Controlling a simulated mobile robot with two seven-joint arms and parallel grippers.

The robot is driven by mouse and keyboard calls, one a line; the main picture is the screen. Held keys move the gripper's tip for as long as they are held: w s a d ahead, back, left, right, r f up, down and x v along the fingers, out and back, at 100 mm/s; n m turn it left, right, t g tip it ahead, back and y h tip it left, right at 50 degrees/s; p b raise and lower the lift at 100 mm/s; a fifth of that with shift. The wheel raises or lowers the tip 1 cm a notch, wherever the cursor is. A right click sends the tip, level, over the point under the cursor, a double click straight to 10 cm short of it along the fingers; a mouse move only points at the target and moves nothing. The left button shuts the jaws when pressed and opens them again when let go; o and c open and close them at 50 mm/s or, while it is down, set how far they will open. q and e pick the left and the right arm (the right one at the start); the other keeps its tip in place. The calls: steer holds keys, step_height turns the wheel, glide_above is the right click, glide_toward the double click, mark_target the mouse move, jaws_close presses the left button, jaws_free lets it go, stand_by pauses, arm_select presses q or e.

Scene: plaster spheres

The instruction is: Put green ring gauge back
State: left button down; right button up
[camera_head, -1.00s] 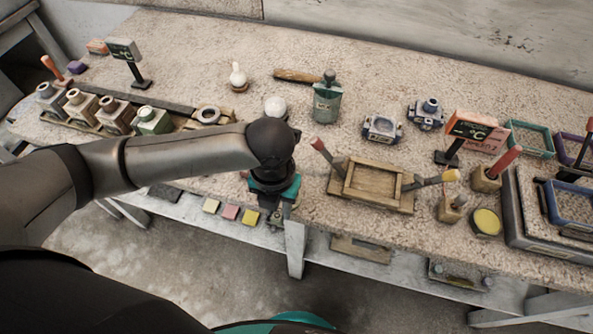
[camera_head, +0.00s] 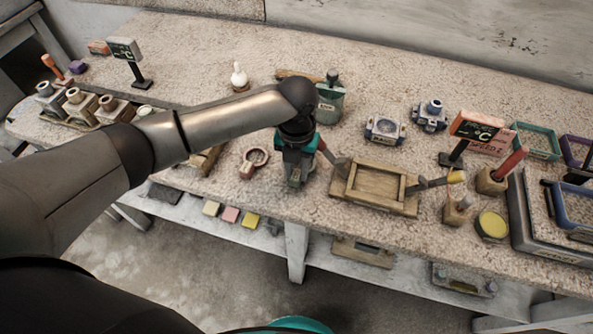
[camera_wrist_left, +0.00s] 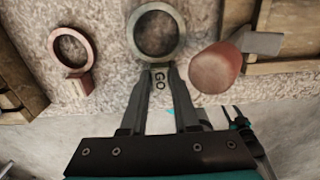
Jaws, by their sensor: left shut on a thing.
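The green ring gauge (camera_wrist_left: 133,33) shows in the left wrist view as a pale grey-green ring with a handle marked GO. My left gripper (camera_wrist_left: 160,75) is shut on that handle, and the ring points away from the gripper. In the head view my left gripper (camera_head: 294,182) points down between a red ring gauge and a wooden tray; the green ring is hidden there. The red ring gauge (camera_head: 246,171) lies on the bench left of the gripper and also shows in the left wrist view (camera_wrist_left: 77,85). My right gripper is not in view.
The wooden tray (camera_head: 345,196) is close right of the gripper, with a red-handled tool (camera_wrist_left: 215,68) leaning near it. A wooden holder (camera_head: 208,160) is partly hidden under my arm. Bottles and blue-grey fixtures (camera_head: 384,130) stand behind. The bench's front edge is near.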

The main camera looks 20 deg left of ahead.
mark_target(297, 173)
arm_select(q)
steer(key=shift+f, duration=0.4)
steer(key=shift+f, duration=0.15)
steer(key=c, duration=0.7)
jaws_free()
steer(key=shift+o, duration=0.2)
step_height(297, 173, up, 12)
steer(key=p, duration=0.2)
steer(key=shift+r, duration=0.2)
